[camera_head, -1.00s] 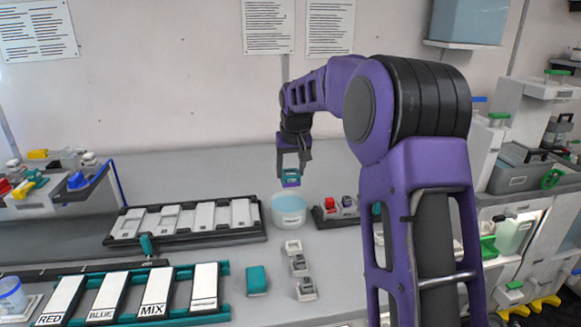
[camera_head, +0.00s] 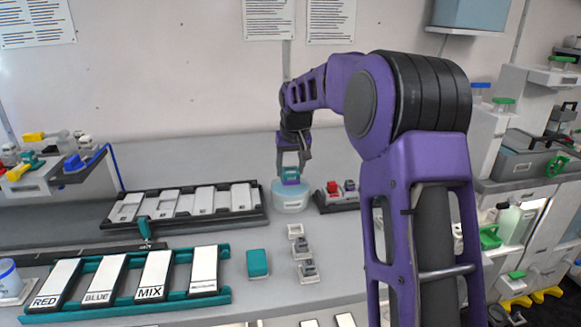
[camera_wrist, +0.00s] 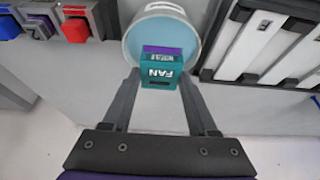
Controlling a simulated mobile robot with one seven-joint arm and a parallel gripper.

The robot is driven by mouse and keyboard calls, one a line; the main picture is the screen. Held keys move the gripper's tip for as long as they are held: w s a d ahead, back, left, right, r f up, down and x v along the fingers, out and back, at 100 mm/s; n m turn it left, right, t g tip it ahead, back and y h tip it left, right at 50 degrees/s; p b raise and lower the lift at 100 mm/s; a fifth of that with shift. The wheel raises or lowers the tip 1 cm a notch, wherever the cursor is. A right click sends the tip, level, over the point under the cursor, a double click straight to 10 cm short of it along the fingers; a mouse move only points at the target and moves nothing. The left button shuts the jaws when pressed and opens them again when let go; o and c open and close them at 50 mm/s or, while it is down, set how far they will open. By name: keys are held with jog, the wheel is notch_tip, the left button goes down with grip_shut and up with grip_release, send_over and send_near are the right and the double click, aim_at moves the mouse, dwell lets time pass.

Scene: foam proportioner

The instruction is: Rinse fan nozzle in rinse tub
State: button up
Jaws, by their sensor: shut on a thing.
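The fan nozzle (camera_wrist: 161,72) is a teal block with a white FAN label and a purple part at its far end. My gripper (camera_head: 291,172) is shut on it, one finger on each side. In the wrist view my gripper (camera_wrist: 160,85) holds it in front of the tub opening. The rinse tub (camera_head: 289,200) is a round, pale translucent tub with light blue inside. In the head view the nozzle (camera_head: 290,177) is at the tub's rim level. How deep the nozzle sits is hard to tell.
A black rack of white plates (camera_head: 195,207) stands close left of the tub. A dark holder with red and blue blocks (camera_head: 340,194) is close on the right. A teal block (camera_head: 257,263) and small grey holders (camera_head: 304,249) lie in front. Labelled panels (camera_head: 150,275) are front left.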

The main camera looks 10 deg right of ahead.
aim_at(291, 180)
jog(key=shift+f, duration=0.15)
jog(key=shift+f+b, duration=1.25)
jog(key=shift+f, duration=1.3)
jog(key=shift+w+p, duration=0.4)
jog(key=shift+p, duration=0.05)
jog(key=shift+s, duration=0.3)
jog(key=shift+s+b, duration=0.45)
jog(key=shift+s, duration=0.05)
jog(key=shift+w+r+p, duration=0.1)
jog(key=shift+w+p, duration=0.15)
jog(key=shift+p, duration=0.05)
jog(key=shift+w+p, duration=0.4)
jog(key=shift+w, duration=0.15)
